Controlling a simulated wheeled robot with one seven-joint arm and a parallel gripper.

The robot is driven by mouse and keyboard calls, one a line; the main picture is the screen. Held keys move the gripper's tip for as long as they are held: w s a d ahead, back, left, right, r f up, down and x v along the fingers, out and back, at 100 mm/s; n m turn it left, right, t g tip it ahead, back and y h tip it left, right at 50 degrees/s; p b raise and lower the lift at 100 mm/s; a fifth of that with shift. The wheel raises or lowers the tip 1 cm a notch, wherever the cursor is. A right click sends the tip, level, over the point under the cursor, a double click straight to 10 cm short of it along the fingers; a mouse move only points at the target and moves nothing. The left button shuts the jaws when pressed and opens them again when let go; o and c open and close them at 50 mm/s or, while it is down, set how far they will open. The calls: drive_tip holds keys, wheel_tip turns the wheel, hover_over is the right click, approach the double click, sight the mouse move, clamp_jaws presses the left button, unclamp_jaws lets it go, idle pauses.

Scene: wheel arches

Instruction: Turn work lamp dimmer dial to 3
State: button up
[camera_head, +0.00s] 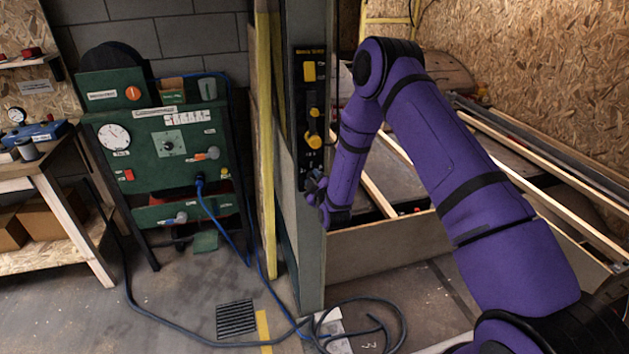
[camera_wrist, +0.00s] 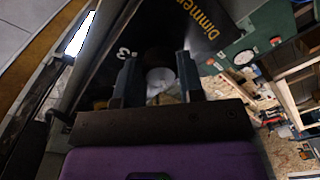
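The black panel (camera_head: 309,100) is mounted on a grey post. In the wrist view the word "Dimmer" (camera_wrist: 195,20) is printed on it, and a numeral "3" (camera_wrist: 126,53) shows beside the left finger. A grey round dial (camera_wrist: 160,76) lies between my fingers; which mark it points to is not readable. My gripper (camera_head: 316,188) is at the panel's lower end in the head view, hiding the dial there. In the wrist view my gripper (camera_wrist: 158,75) has its fingers apart, one on each side of the dial, with no clear grip on it.
Higher on the panel are a yellow switch (camera_head: 309,71) and a yellow knob (camera_head: 314,140). A green control board (camera_head: 165,150) stands to the left. A blue cable (camera_head: 380,325) lies on the floor. Timber lengths (camera_head: 530,150) lie to the right.

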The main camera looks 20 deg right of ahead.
drive_tip(key=shift+m, duration=0.4)
drive_tip(key=m+h, duration=0.1)
drive_tip(key=m, duration=2.2)
drive_tip(key=shift+a+f+m, duration=0.1)
drive_tip(key=shift+m, duration=0.2)
idle(0.4)
drive_tip(key=o, duration=0.9)
